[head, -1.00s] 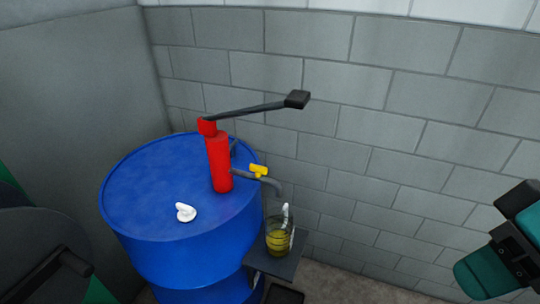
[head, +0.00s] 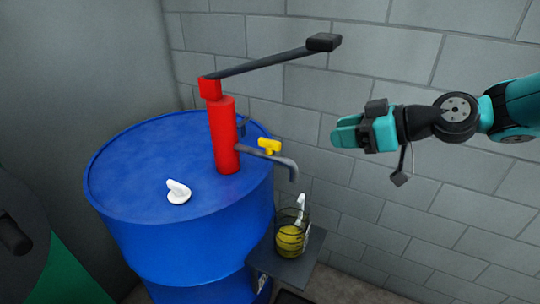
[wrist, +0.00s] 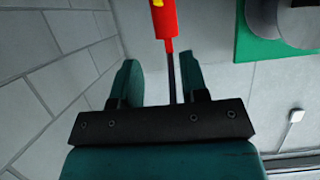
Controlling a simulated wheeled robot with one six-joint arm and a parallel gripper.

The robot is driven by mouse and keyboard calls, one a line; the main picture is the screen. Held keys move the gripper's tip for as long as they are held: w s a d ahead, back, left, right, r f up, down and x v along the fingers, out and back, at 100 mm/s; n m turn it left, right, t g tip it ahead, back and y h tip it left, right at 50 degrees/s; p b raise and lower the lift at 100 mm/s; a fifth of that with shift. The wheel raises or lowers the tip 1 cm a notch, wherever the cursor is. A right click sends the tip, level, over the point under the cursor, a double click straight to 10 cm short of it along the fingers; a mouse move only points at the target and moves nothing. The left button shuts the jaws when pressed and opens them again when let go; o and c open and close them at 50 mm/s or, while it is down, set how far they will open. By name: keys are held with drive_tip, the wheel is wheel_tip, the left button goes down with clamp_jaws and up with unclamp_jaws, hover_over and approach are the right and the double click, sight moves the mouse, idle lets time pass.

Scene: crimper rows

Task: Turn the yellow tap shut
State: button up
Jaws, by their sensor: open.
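The yellow tap (head: 270,146) sits on the grey spout of the red hand pump (head: 223,135), which stands on the blue drum (head: 150,215). My gripper (head: 340,132) is in the air to the right of the tap, apart from it and pointing left. In the wrist view my gripper (wrist: 160,82) has its two teal fingers apart with nothing held between them. Beyond them the red pump (wrist: 165,22) shows at the top edge, with a bit of yellow (wrist: 158,3) that may be the tap. The pump's dark lever arm shows between the fingers.
A glass jug (head: 291,236) with yellow liquid stands on a small dark shelf (head: 290,269) under the spout. The pump lever (head: 270,62) reaches up and right above the tap. A white cap (head: 177,192) lies on the drum. A grey block wall (head: 400,70) stands behind.

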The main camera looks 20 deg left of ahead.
sight(271, 141)
drive_tip(key=p+x, duration=0.3)
drive_tip(key=x, duration=1.4)
drive_tip(key=shift+w+a+f+p, duration=0.15)
drive_tip(key=shift+a+f+p, duration=0.1)
drive_tip(key=shift+a+p, duration=0.15)
clamp_jaws()
